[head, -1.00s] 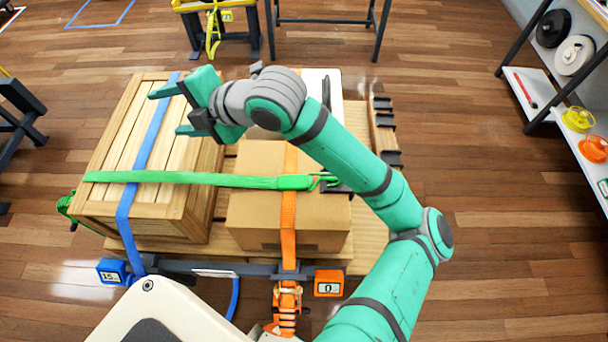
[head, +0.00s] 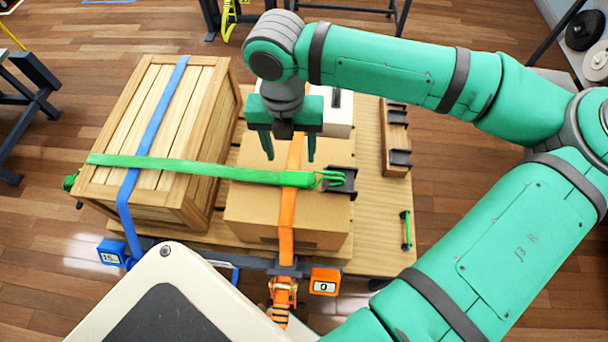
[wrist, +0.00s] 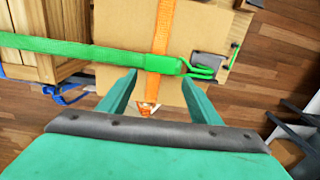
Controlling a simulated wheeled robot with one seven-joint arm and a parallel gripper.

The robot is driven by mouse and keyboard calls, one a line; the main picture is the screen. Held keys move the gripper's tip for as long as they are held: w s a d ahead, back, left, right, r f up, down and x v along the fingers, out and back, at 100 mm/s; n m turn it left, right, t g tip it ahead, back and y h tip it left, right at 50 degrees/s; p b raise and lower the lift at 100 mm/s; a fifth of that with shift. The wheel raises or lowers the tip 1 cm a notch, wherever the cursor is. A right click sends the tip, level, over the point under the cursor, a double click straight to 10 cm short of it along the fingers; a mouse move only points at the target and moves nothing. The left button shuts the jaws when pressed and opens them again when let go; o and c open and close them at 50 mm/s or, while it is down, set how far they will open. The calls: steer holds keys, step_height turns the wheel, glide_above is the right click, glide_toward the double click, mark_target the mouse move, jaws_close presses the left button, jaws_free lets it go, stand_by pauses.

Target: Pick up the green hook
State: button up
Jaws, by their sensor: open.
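The green hook (head: 331,179) is a bent wire end on the green strap (head: 200,169). It lies by a dark bracket (head: 342,183) at the right side of the cardboard box (head: 258,212). In the wrist view the hook (wrist: 201,70) shows just right of the fingers. I cannot tell whether it is latched to the bracket. My gripper (head: 290,158) is open and empty, fingers pointing down above the box, to the left of and behind the hook. In the wrist view my gripper (wrist: 159,76) has its fingertips near the strap's end.
An orange strap (head: 287,225) crosses the box under the green one. A wooden crate (head: 95,190) with a blue strap (head: 155,130) stands left. A wooden block with dark brackets (head: 396,140) and a small green bar (head: 406,230) are at the pallet's right.

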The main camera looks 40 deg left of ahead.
mark_target(295, 176)
steer(key=f, duration=1)
steer(key=shift+w+d, duration=0.1)
steer(key=shift+w, duration=0.15)
steer(key=shift+c, duration=0.4)
steer(key=c, duration=0.7)
